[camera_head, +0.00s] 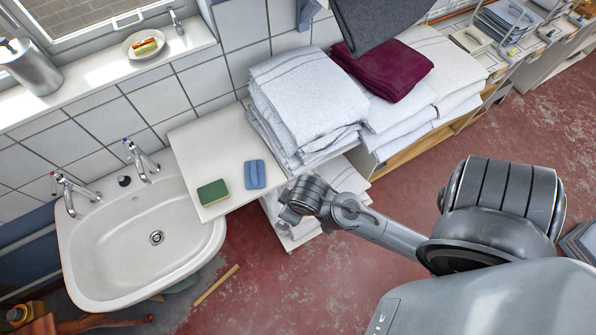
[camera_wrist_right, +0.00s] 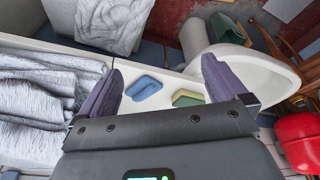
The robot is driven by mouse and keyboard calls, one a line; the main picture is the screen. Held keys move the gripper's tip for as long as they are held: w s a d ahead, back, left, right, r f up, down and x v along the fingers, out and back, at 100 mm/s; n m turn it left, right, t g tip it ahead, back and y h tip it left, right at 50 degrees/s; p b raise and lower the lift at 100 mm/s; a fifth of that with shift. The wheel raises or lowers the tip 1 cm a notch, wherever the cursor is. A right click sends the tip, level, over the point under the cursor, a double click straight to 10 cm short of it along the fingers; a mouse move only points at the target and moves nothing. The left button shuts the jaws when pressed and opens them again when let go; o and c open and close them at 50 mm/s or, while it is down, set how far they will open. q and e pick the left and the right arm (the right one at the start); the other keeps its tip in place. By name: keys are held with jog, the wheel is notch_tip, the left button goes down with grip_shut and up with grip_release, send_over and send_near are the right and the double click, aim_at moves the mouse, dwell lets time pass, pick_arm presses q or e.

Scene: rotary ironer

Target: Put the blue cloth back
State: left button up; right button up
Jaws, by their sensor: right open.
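The blue cloth (camera_head: 255,174) is a small folded pad lying flat on the white counter (camera_head: 230,150) beside the washbasin. A green and yellow sponge (camera_head: 213,192) lies to its left, apart from it. My right gripper (camera_head: 290,207) is at the counter's right front corner in the head view, to the right of the cloth; its fingers are hard to make out there. In the right wrist view my right gripper (camera_wrist_right: 161,66) is open and empty, with the blue cloth (camera_wrist_right: 144,88) visible between its purple fingers and the sponge (camera_wrist_right: 187,98) near the right finger. My left gripper is not in view.
The white washbasin (camera_head: 105,245) with two taps adjoins the counter on the left. Stacked white towels (camera_head: 305,95) rise right behind the cloth, with a maroon towel (camera_head: 385,68) further right. More folded towels lie below the counter. The window sill (camera_head: 110,75) holds a soap dish (camera_head: 146,46).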

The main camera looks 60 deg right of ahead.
jog(key=shift+n+y, duration=0.3)
jog(key=shift+n, duration=0.6)
jog(key=s, duration=0.1)
jog(key=s+a+r, duration=0.2)
jog(key=shift+s, duration=0.15)
dwell(0.3)
